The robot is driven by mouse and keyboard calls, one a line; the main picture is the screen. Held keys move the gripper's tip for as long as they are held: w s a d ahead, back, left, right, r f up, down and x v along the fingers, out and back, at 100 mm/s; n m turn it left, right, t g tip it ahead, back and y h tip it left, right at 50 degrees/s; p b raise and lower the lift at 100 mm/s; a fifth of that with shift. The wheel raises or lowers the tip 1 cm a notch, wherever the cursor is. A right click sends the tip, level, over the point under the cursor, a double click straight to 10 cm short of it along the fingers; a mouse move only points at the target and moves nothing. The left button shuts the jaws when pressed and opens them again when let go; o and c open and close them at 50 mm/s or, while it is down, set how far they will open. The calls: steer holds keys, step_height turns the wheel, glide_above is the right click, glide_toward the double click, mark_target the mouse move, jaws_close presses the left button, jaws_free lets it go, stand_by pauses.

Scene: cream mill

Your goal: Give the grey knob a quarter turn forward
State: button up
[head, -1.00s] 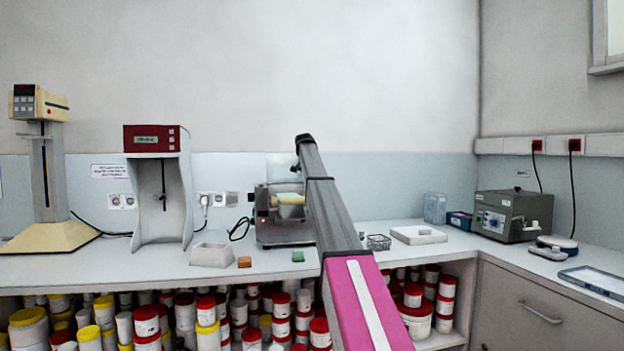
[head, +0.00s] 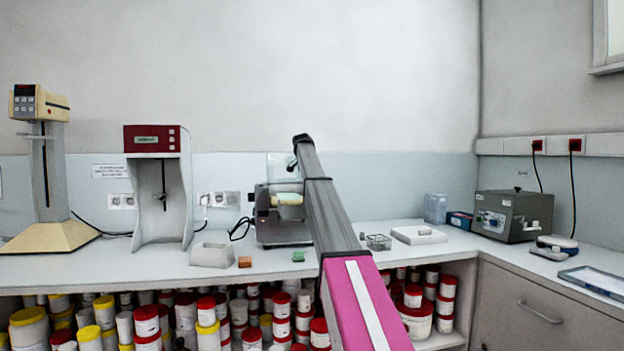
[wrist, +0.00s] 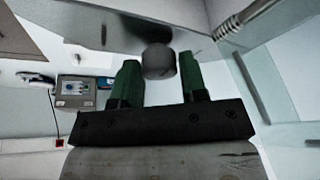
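The grey knob (wrist: 158,61) is a short round cylinder on the side of the mill, in the upper middle of the wrist view. There my arm hides the knob and my gripper.
A white block (head: 211,255), an orange piece (head: 244,262) and a green piece (head: 298,257) lie left and in front of the mill. A wire basket (head: 378,242) and a white tray (head: 419,235) lie to its right. A clear panel (wrist: 265,85) stands close to my gripper.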

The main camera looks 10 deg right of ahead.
steer(key=shift+o, duration=1.2)
steer(key=shift+r, duration=0.1)
steer(key=v, duration=1)
steer(key=shift+r, duration=0.3)
steer(key=shift+o, duration=0.8)
steer(key=shift+a, duration=0.1)
